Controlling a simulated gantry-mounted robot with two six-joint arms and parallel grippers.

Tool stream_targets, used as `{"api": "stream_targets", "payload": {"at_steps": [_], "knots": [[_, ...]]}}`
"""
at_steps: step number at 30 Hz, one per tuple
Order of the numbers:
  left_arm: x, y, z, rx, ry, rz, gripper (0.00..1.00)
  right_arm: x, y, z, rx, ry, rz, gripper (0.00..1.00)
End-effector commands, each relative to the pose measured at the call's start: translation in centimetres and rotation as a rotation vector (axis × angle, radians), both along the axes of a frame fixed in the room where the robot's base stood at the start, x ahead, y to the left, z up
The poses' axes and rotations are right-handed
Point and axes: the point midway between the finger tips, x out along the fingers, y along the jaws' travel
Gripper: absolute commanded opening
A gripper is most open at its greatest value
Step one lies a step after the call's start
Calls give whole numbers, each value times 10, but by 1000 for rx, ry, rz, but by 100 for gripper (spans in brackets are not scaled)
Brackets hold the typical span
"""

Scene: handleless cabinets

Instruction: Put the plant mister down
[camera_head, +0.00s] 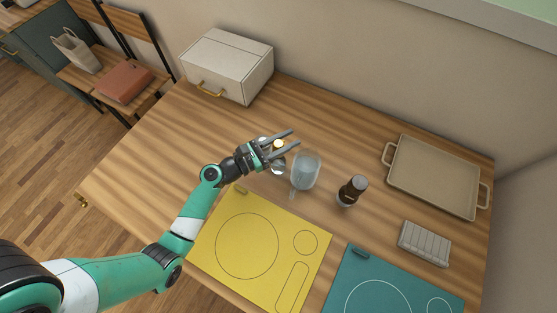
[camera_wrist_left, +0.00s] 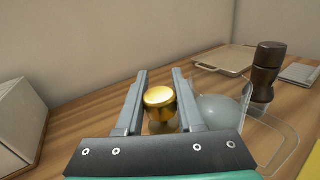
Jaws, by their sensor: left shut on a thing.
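The plant mister has a gold top (camera_head: 278,144) and a clear, rounded body (camera_head: 278,167) in the head view. My left gripper (camera_head: 296,138) is shut on it over the wooden table. In the left wrist view the gold top (camera_wrist_left: 159,97) shows between the two fingers (camera_wrist_left: 161,73). The gripper and arm hide part of the mister. I cannot tell whether its base touches the table. My right gripper is not in view.
A clear jug (camera_head: 306,172) stands close to the right of the mister. Beyond it are a dark brown mill (camera_head: 352,190), a beige tray (camera_head: 393,152) and a ribbed grey block (camera_head: 424,243). Yellow (camera_head: 215,235) and teal (camera_head: 345,290) mats lie in front. A white box (camera_head: 228,65) stands behind left; wood between is clear.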

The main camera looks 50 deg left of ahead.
Motion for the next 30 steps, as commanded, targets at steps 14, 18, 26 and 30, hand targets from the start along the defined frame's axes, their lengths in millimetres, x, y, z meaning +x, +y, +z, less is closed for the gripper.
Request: {"api": "stream_targets", "payload": {"at_steps": [14,18,26,30], "knots": [[0,0,0,1,0,0,0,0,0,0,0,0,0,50],[0,0,0,1,0,0,0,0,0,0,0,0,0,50],[0,0,1,1,-1,1,0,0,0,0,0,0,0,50],[0,0,6,2,-1,1,0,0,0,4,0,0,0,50]]}}
